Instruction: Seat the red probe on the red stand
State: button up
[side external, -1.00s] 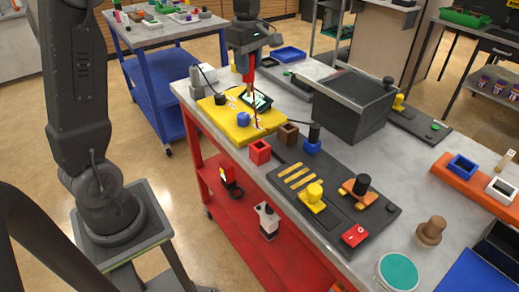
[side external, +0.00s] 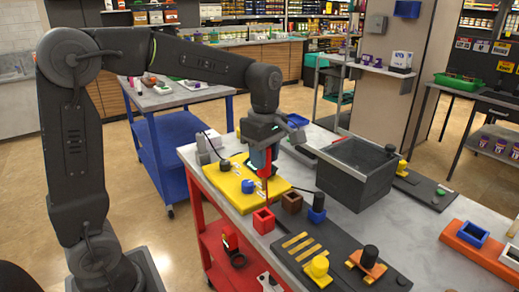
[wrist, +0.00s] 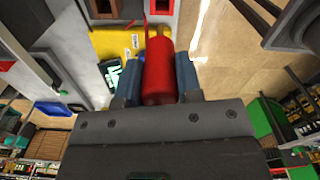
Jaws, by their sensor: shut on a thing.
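The red probe (side external: 267,168) is held upright between the fingers of my gripper (side external: 264,158), its thin tip pointing down. The wrist view also shows the probe (wrist: 158,72) between the two bluish fingers of my gripper (wrist: 158,88). The red stand (side external: 263,221) is a small open-topped red block on the worktable, beside the front edge of the yellow mat. The probe tip appears just above the stand's opening; I cannot tell whether it touches. In the wrist view, part of the red stand (wrist: 163,7) shows at the top edge, beyond the probe.
A brown holder (side external: 292,202) and a blue holder with a black item (side external: 317,209) stand right of the red stand. The yellow mat (side external: 231,183) carries a meter and a blue knob. A dark tub (side external: 357,175) stands behind. A dark board (side external: 335,258) lies in front.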

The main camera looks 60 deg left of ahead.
aim_at(264, 175)
jog(key=shift+s+d+f, duration=0.15)
jog(key=shift+s+d, duration=0.05)
jog(key=shift+d, duration=0.1)
jog(key=shift+f, duration=2.8)
jog(key=shift+f, duration=2.75)
jog(key=o, duration=1)
jog(key=shift+r, duration=4.5)
